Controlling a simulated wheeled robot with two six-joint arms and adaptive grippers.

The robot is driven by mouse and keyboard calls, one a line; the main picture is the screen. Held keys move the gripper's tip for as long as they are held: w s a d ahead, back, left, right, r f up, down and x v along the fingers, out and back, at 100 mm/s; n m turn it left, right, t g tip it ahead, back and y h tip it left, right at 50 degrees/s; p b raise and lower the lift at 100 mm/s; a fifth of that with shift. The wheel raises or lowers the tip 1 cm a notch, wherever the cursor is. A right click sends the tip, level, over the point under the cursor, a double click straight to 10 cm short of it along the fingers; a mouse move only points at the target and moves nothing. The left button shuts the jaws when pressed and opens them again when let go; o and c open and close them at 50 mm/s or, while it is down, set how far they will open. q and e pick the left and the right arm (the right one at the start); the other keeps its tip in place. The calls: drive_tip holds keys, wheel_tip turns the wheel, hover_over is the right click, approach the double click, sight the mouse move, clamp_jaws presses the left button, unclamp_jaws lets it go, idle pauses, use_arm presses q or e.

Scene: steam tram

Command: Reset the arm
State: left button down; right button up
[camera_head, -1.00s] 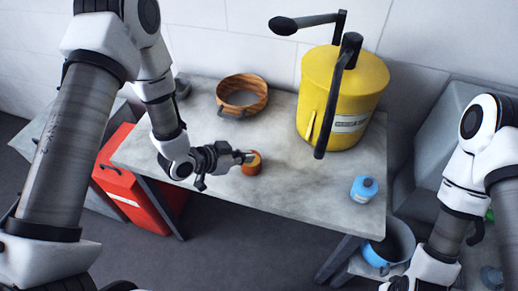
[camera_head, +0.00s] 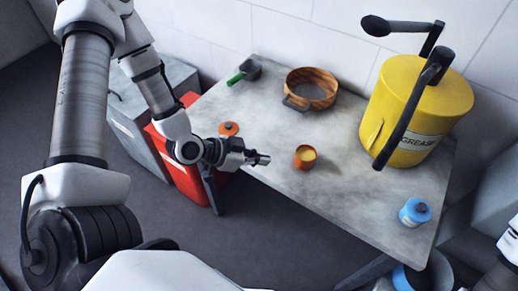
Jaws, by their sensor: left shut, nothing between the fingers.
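My left gripper (camera_head: 258,159) is shut and empty. It shows over the front left edge of the grey table (camera_head: 330,195), to the left of a small orange cup (camera_head: 305,157) with yellow contents, with a gap between them. My left arm comes in from the left. Only a bit of my right arm shows at the right edge, and its gripper is out of view.
On the table stand a yellow grease drum (camera_head: 415,110) with a black lever, a wooden bowl (camera_head: 312,88), a green-handled scoop (camera_head: 245,72), an orange lid (camera_head: 229,128) and a blue canister (camera_head: 415,212). A red box (camera_head: 185,165) stands left of the table.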

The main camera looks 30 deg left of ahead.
use_arm(q)
drive_tip(key=shift+s+a+f, duration=0.1)
drive_tip(key=shift+s+a, duration=0.05)
drive_tip(key=s+d+f+g+y, duration=0.35)
drive_tip(key=s+f+g, duration=0.25)
drive_tip(key=s+f, duration=0.55)
drive_tip(key=s+a+f+n+g+y, duration=0.2)
drive_tip(key=s+a+f+n+y, duration=0.1)
drive_tip(key=n, duration=0.5)
drive_tip(key=shift+s+a+f+n+y, duration=0.45)
drive_tip(key=shift+s+a, duration=0.3)
drive_tip(key=shift+s, duration=0.35)
